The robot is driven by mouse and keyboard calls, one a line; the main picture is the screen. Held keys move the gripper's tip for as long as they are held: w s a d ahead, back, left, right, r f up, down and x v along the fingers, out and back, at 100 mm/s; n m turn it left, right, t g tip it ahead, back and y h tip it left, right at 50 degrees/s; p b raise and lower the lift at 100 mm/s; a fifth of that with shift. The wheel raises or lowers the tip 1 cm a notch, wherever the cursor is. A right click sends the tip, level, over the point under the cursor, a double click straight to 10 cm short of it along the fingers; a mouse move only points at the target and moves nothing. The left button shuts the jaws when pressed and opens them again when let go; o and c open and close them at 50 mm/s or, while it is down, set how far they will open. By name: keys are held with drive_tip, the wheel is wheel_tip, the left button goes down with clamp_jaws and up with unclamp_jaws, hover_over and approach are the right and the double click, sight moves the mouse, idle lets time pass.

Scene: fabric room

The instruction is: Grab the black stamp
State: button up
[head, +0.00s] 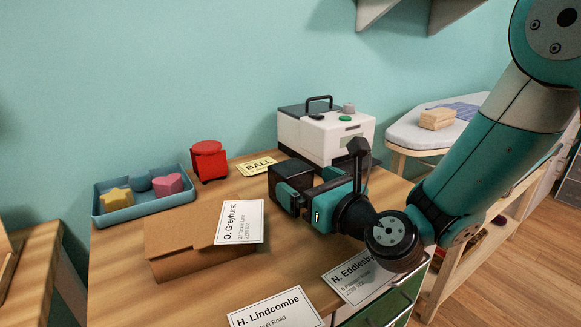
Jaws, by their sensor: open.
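A dark, boxy block (290,173) shows at the far end of my gripper, in front of the white machine. It may be the black stamp, but I cannot tell it clearly from the gripper's own black parts. My gripper (297,190), teal and black, reaches in from the right, low over the wooden table. Its jaws are open, and I cannot see whether anything lies between them. A red stamp-like object (208,161) stands upright to the left, apart from the gripper.
A blue tray (118,214) holds a yellow star and a pink heart. A cardboard box (180,240) lies in front of it, under a label. Address labels (275,309) lie along the front. An ironing board (405,134) is right.

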sight(300, 178)
drive_tip(key=shift+w+a, duration=0.2)
drive_tip(key=shift+w, duration=0.05)
drive_tip(key=p+x, duration=0.4)
drive_tip(key=shift+w+a+r, duration=0.15)
drive_tip(key=shift+w+a, duration=0.05)
drive_tip(key=shift+w, duration=0.05)
drive_tip(key=shift+w+a+f+p, duration=0.15)
drive_tip(key=shift+w+f+p, duration=0.05)
drive_tip(key=shift+w+p, duration=0.1)
drive_tip(key=c, duration=1)
